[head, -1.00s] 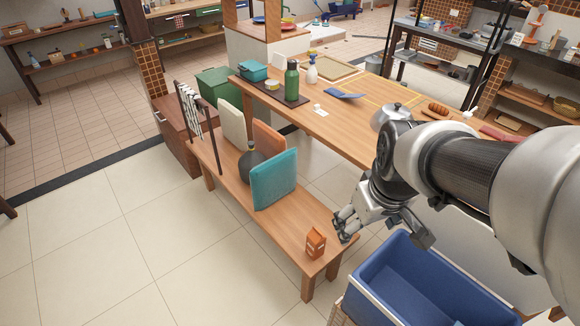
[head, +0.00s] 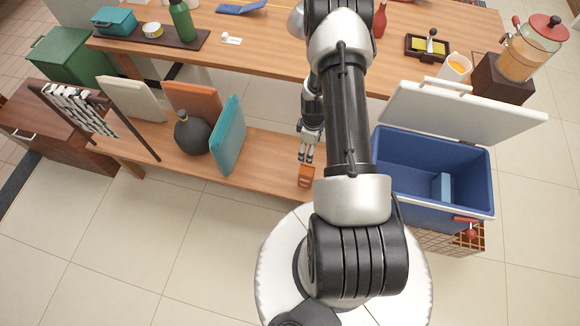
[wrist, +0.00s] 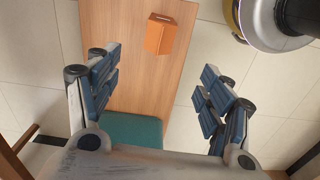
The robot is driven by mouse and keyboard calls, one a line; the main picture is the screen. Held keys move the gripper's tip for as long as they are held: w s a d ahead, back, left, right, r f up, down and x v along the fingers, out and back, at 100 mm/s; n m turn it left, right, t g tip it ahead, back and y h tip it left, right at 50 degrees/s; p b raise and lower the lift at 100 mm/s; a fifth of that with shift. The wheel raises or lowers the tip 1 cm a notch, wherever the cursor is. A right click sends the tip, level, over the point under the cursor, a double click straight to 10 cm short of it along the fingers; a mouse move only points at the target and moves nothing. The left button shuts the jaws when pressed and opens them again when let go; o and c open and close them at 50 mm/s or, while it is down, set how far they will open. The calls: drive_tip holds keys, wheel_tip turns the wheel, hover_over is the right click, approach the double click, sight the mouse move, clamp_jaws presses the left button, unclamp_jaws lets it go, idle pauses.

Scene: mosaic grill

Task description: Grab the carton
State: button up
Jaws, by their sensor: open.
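The carton (head: 305,175) is a small orange box on the right end of the wooden bench (head: 262,150). In the wrist view the carton (wrist: 160,34) lies ahead of my gripper, near the top and roughly between the lines of the two fingers. My gripper (wrist: 158,95) is open and empty, with a finger on each side. In the head view my gripper (head: 306,152) is just behind and above the carton, and it does not clearly touch it. My forearm hides part of the bench's right end.
A blue cooler (head: 415,165) with its white lid open stands right of the bench. A teal cushion (head: 228,138) and a dark round bottle (head: 191,132) stand on the bench to the left. The wooden table (head: 270,45) runs behind. The bench around the carton is clear.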

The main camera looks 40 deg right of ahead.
sight(307, 170)
drive_tip(key=f+b, duration=0.1)
drive_tip(key=f, duration=0.5)
drive_tip(key=f+b, duration=0.2)
drive_tip(key=f, duration=0.4)
drive_tip(key=shift+s+f, duration=0.2)
drive_tip(key=shift+f, duration=0.2)
drive_tip(key=shift+w+f+b, duration=0.2)
drive_tip(key=shift+f+b, duration=1.15)
drive_tip(key=shift+f, duration=1.35)
clamp_jaws()
drive_tip(key=shift+r, duration=0.1)
